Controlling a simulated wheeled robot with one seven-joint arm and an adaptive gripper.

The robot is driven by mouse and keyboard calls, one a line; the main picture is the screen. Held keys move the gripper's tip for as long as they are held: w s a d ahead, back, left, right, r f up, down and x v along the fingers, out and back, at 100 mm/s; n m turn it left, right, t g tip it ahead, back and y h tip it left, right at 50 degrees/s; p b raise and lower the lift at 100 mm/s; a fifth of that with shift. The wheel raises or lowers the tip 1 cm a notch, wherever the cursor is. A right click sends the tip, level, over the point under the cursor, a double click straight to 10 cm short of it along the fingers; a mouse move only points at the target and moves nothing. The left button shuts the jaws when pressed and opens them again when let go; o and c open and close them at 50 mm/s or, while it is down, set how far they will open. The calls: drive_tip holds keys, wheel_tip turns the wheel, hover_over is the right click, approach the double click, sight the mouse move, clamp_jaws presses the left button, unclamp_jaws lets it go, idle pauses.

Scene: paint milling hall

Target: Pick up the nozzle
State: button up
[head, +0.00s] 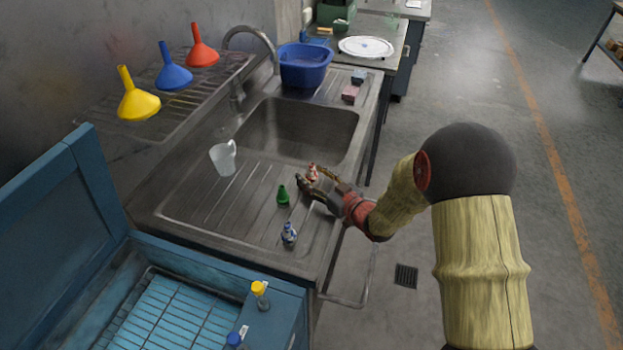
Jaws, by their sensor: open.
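A small green cone-shaped piece (283,196), which looks like a nozzle, stands upright on the ribbed drainboard (225,212) of the sink. A small red and pale piece (313,172) stands behind my gripper, partly hidden by it. A small blue and white piece (289,234) stands nearer the front of the drainboard. I cannot tell for certain which of these is the nozzle. My gripper (311,179) is open, low over the drainboard, right of the green piece and close to the red one. I cannot tell whether it touches the red one.
A clear beaker (223,158) stands left on the drainboard. Behind is the sink basin (300,130), with a blue tub (304,64) and sponges (350,93) beyond. Yellow, blue and red funnels stand on the rack (120,128). An open blue chest (278,300) is in front.

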drive_tip(key=shift+w+a, duration=0.3)
drive_tip(key=shift+w, duration=0.15)
drive_tip(key=shift+c, duration=0.8)
drive_tip(key=c, duration=1.1)
